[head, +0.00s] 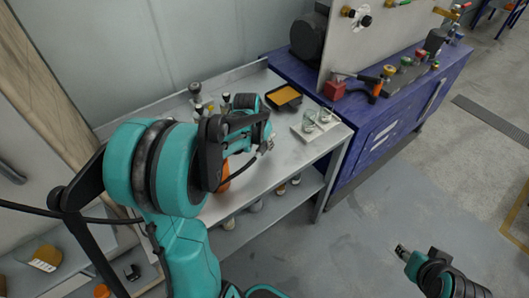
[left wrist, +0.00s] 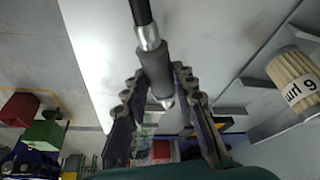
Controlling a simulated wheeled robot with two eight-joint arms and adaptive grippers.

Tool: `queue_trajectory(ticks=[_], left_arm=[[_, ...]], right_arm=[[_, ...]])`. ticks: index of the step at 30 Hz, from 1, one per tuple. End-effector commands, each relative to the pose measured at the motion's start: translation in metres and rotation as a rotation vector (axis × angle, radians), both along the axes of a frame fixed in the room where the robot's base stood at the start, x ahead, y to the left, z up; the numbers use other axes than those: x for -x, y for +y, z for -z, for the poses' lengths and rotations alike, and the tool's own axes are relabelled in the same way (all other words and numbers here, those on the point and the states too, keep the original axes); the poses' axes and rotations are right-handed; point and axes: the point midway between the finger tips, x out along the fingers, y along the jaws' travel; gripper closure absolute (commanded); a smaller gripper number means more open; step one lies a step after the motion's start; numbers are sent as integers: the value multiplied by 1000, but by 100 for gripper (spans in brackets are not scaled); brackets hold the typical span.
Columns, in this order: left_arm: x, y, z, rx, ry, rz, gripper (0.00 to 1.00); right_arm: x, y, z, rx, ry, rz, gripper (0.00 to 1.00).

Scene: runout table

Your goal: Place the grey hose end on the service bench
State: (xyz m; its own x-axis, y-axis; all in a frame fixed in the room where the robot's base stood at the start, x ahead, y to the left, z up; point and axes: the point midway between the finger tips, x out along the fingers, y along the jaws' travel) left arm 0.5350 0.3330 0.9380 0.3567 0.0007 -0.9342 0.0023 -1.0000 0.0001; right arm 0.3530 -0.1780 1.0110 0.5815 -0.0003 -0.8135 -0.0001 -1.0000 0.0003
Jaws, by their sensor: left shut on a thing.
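The grey hose end (left wrist: 155,68) is a grey cylinder with a bright metal collar and a black hose above it in the left wrist view. Its pointed metal tip sits between the fingers of my left gripper (left wrist: 163,112), which is shut on it. In the head view my left gripper (head: 263,147) is over the pale metal bench (head: 283,172); my arm hides part of the bench, and the hose end is too small to make out surely. My right gripper (head: 402,250) is low at the right, over the floor; its jaw state is unclear.
On the bench stand a black tray with yellow contents (head: 284,97) and a small tray with glass jars (head: 314,126). A blue cabinet (head: 385,125) adjoins it. A pleated filter (left wrist: 293,72) shows in the left wrist view. Bare bench top lies right of my left gripper.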

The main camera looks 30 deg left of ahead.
Motion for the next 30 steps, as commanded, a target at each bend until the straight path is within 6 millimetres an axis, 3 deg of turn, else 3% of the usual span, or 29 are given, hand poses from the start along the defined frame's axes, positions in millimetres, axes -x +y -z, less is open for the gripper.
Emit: queue_trajectory(ticks=[8,20,21,22,30], left_arm=[[0,0,38,0,0,0,100],[0,-1,43,0,0,0,100],[0,-1,42,0,0,0,63],[0,-1,42,0,0,0,55],[0,-1,41,0,0,0,53]], right_arm=[[0,0,20,0,0,0,60],[0,0,22,0,0,0,60],[0,0,21,0,0,0,60],[0,0,21,0,0,0,60],[0,0,21,0,0,0,60]])
